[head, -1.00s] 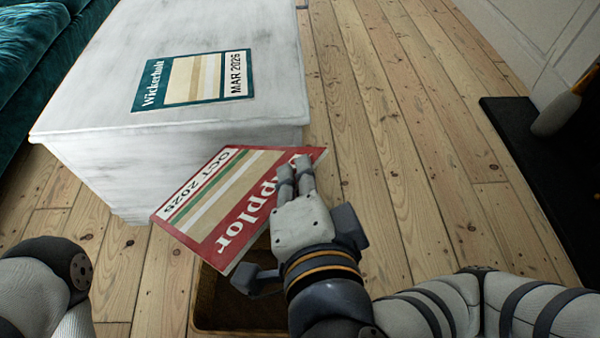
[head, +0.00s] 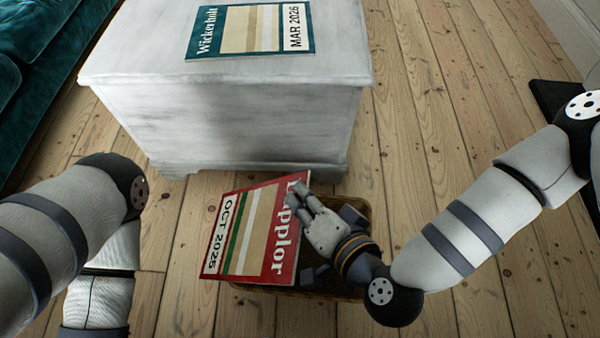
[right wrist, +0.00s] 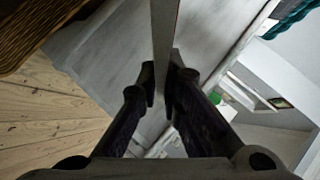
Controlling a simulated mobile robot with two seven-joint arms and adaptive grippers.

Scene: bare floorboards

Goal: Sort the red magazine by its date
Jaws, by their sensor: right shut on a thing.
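The red magazine (head: 268,215) reads "OCT 2025", with a title ending in "pplor". My right gripper (head: 308,202) is shut on it near its right edge and holds it tilted over the brown woven basket (head: 368,205). The magazine hides much of the basket's opening. In the right wrist view the magazine (right wrist: 164,35) is a thin edge between the two fingers. A teal magazine (head: 250,30), titled "Wickerhult" and dated MAR 2026, lies on the white chest (head: 230,125). My left arm shows at the left, but its gripper is out of view.
The basket stands on bare floorboards (head: 420,150) in front of the chest. A teal sofa (head: 45,70) is at the far left. A dark slab (head: 553,100) lies at the right. The floor between chest and slab is clear.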

